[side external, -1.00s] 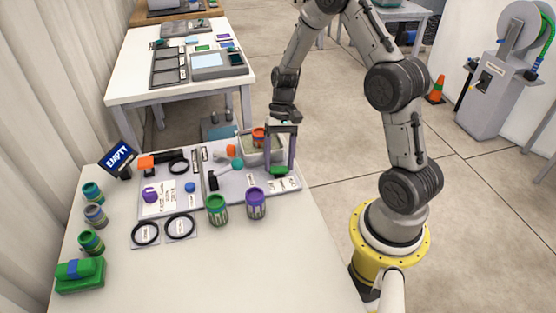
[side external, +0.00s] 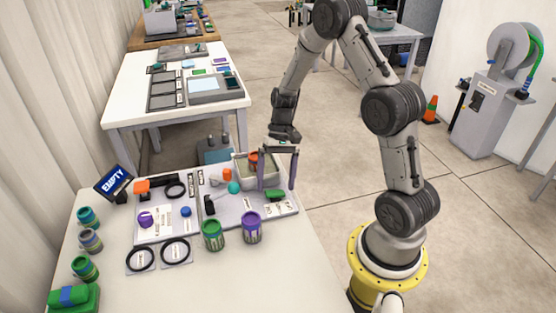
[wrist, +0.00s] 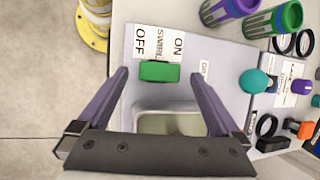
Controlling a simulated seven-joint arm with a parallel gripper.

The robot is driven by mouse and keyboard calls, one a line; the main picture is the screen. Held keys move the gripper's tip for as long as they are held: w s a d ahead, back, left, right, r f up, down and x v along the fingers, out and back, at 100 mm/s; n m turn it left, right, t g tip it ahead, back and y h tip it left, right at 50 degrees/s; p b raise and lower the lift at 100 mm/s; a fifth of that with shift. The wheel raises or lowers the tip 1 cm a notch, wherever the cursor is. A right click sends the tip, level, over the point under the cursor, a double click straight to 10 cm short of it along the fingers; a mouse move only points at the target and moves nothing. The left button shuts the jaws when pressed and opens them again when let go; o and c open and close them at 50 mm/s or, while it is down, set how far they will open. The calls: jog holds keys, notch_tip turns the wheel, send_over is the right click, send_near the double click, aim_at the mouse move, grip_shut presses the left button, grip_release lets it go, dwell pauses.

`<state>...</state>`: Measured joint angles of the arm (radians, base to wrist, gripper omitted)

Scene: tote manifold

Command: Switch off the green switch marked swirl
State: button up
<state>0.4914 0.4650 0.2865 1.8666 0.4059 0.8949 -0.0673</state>
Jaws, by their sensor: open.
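The green switch (wrist: 160,72) sits on the grey panel (wrist: 213,55), beside a white label (wrist: 159,44) reading OFF, SWIRL and ON. OFF is toward the left and ON toward the right. I cannot tell which side the switch is tipped to. In the side external view the green switch (side external: 275,195) is near the panel's right end. My gripper (wrist: 161,76) is open and empty, with its purple fingers on either side of the switch in the wrist view. In the side external view my gripper (side external: 277,187) is above the switch; contact cannot be told.
A pale tub (side external: 240,172) stands behind the switch with an orange-red item in it. A teal knob (side external: 234,187) is on the same panel. A green pot (side external: 213,235) and a purple pot (side external: 251,227) stand in front. The table's front middle is clear.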

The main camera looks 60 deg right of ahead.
jog(key=v, duration=1.3)
jog(key=shift+s, duration=0.1)
jog(key=s+a+r+n+t+h, duration=0.3)
jog(key=s+a+r+n, duration=0.15)
jog(key=a+r, duration=0.8)
jog(key=s+a+n+t+h, duration=0.1)
jog(key=s+n+t, duration=0.1)
jog(key=s, duration=0.4)
jog(key=s+a+f+n+t+h, duration=0.1)
jog(key=s+n+t, duration=0.1)
jog(key=s, duration=0.5)
jog(key=shift+a+f, duration=0.3)
jog(key=shift+a, duration=0.05)
jog(key=shift+s, duration=0.1)
